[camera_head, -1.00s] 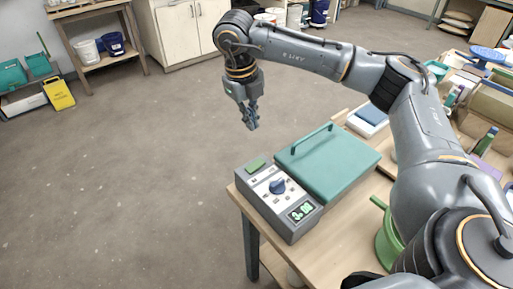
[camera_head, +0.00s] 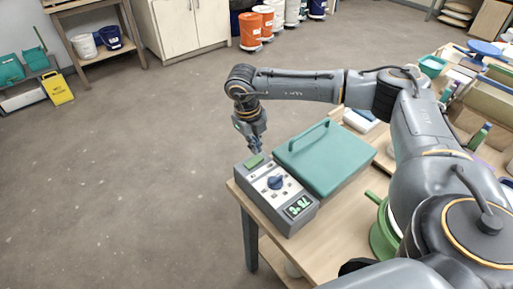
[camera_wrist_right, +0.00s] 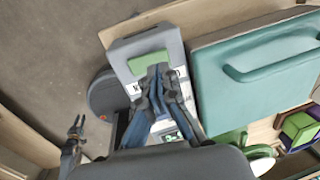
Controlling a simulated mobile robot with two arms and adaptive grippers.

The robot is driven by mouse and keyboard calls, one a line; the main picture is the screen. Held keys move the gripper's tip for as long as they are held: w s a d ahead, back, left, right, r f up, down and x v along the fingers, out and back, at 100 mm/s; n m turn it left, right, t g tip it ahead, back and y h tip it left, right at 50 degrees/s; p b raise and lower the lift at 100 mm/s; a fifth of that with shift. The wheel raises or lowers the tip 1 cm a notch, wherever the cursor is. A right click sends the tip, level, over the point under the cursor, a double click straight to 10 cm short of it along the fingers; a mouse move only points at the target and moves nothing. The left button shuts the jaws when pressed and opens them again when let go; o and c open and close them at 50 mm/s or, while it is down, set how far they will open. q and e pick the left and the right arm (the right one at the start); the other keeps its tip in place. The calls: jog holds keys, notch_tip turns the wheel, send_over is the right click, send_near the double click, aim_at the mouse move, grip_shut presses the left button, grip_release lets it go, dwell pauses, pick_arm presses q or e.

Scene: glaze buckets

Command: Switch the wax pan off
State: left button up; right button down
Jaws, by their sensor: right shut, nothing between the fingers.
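The wax pan has a teal lid (camera_head: 325,158) with a bar handle, and a grey control box (camera_head: 290,222) on its left side. The box carries a green switch (camera_head: 254,161) at its far end, a blue knob (camera_head: 276,183) and a lit display (camera_head: 298,206) with green digits. My right gripper (camera_head: 257,150) is shut and empty, pointing down close to the green switch. In the right wrist view its fingertips (camera_wrist_right: 158,72) overlap the near edge of the switch (camera_wrist_right: 148,62); contact is unclear. What looks like my left gripper (camera_wrist_right: 76,128) shows small at the lower left there.
The pan stands near the left edge of a wooden table (camera_head: 345,225). A green pot (camera_head: 383,238) stands close to its right. Boxes and bowls crowd the table further right. Open floor lies to the left, with a yellow wet-floor sign (camera_head: 57,88) far off.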

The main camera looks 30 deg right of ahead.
aim_at(257, 158)
jog(key=shift+d+f, duration=0.2)
jog(key=shift+f, duration=1.15)
jog(key=shift+f, duration=0.1)
jog(key=shift+d+f+y, duration=0.1)
jog(key=shift+f+y, duration=0.2)
jog(key=shift+f, duration=0.05)
jog(key=shift+r+b, duration=0.1)
jog(key=shift+b, duration=0.2)
